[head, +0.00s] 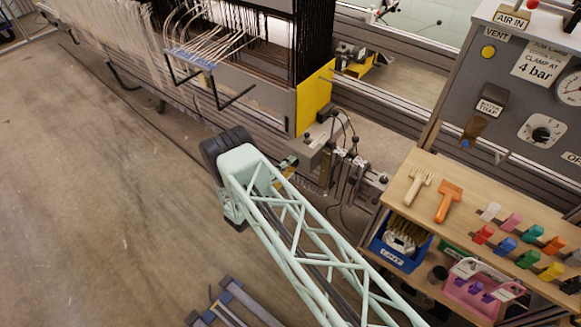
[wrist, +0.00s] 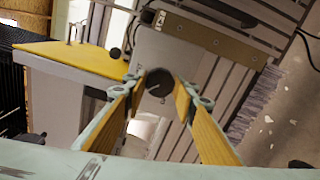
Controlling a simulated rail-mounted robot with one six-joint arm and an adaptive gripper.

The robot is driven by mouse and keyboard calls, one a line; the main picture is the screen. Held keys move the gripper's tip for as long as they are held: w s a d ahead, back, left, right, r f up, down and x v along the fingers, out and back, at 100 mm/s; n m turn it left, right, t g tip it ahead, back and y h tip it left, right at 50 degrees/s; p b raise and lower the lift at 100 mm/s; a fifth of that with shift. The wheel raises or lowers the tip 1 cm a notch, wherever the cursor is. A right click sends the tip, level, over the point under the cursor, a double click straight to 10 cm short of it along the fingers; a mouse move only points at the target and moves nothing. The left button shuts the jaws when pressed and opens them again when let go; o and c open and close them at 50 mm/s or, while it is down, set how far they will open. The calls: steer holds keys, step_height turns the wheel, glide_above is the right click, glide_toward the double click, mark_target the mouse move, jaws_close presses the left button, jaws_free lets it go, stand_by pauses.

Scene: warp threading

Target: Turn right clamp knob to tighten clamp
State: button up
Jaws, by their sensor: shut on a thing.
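In the wrist view my gripper (wrist: 158,90) has its two yellow-faced fingers on either side of a dark round clamp knob (wrist: 158,82), shut on it. Behind the knob is a pale grey clamp block (wrist: 165,45). In the head view the grey clamp block (head: 318,138) stands at the right end of the loom, beside a yellow end plate (head: 315,95). My gripper's tip (head: 288,163) shows small at the clamp's left side. The knob itself is hidden there.
A wooden bench (head: 402,192) with combs and coloured clips stands at the right. A grey control panel (head: 530,75) rises behind it. White and black threads (head: 265,15) hang on the loom. Open floor (head: 90,190) lies to the left.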

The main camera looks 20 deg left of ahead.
steer(key=shift+m, duration=3.8)
steer(key=o, duration=0.9)
steer(key=shift+v, duration=6)
steer(key=shift+r, duration=0.1)
